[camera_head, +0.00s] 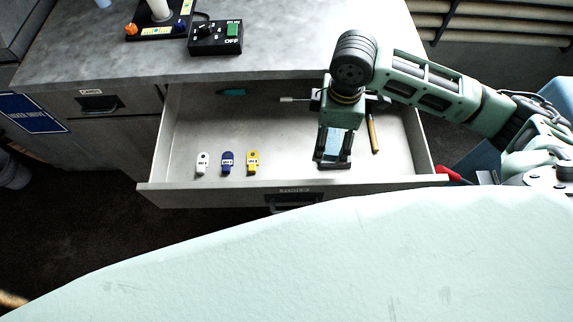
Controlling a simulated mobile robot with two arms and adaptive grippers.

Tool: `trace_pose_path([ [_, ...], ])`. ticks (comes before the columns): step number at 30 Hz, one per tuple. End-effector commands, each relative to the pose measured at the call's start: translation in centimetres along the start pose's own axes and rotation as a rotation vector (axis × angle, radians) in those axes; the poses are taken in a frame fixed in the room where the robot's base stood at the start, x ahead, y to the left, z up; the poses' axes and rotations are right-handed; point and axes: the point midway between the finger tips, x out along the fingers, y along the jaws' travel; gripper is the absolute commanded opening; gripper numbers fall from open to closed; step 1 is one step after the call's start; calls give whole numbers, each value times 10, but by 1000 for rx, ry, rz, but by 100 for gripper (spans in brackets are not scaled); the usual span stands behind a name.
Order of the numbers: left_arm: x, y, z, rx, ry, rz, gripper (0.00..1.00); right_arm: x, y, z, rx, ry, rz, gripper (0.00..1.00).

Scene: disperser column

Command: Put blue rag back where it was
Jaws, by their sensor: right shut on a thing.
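My right gripper (333,163) reaches down into the open drawer (225,192), at its right part near the front panel. It is shut on a light blue piece (333,140) that shows between its fingers and looks like the blue rag. Most of that piece is hidden by the gripper, and I cannot tell whether it touches the drawer floor. My left gripper is not in view.
White (202,163), blue (227,162) and yellow (252,162) tags lie at the drawer's left front. A teal tool (231,92) lies at the back, and a brown-handled tool (374,133) right of my gripper. A control box (215,38) stands on the counter (275,50).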

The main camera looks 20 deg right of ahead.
Motion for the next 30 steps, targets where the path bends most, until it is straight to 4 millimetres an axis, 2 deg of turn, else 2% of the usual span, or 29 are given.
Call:
trace_pose_path([
  [1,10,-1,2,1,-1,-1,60,17,0,4,-42,-5,-1,53],
  [3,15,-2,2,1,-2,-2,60,28,1,6,-98,-9,0,53],
  [8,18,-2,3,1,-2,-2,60,41,3,6,-165,-12,2,53],
  [11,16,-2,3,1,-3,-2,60,49,4,-8,-174,-10,1,53],
  [22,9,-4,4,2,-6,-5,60,97,12,-86,-174,-14,2,53],
  [26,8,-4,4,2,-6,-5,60,107,14,-101,-173,-14,2,53],
  [30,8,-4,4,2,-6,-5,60,115,14,-105,-171,-16,2,53],
])
